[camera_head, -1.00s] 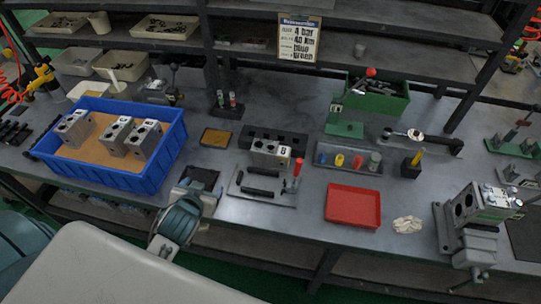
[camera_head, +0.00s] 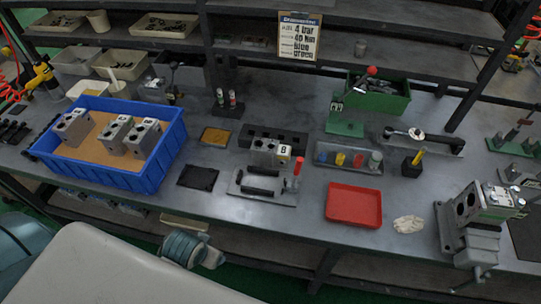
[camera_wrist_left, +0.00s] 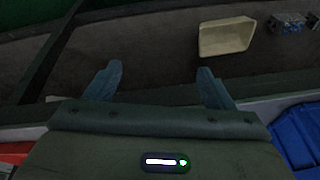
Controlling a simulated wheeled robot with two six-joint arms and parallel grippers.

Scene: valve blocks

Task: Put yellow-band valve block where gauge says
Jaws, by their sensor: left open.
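Three grey valve blocks (camera_head: 144,138) stand in the blue bin (camera_head: 160,172) at the left; their bands are too small to tell. Another grey block marked 8 or B (camera_head: 265,147) sits on a fixture plate with a red-knobbed lever (camera_head: 298,171). A larger grey block (camera_head: 484,201) is at the vise (camera_head: 471,242) on the right. No yellow band or gauge reading can be made out. My left gripper (camera_wrist_left: 157,86) is open and empty, below the front edge of the bench in the head view. My right gripper is not in view.
A red tray (camera_head: 353,206), black mat (camera_head: 198,177), tray of coloured plugs (camera_head: 348,158) and green box (camera_head: 378,97) stand on the bench. In the wrist view a cream bin (camera_wrist_left: 227,37) sits on a lower shelf.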

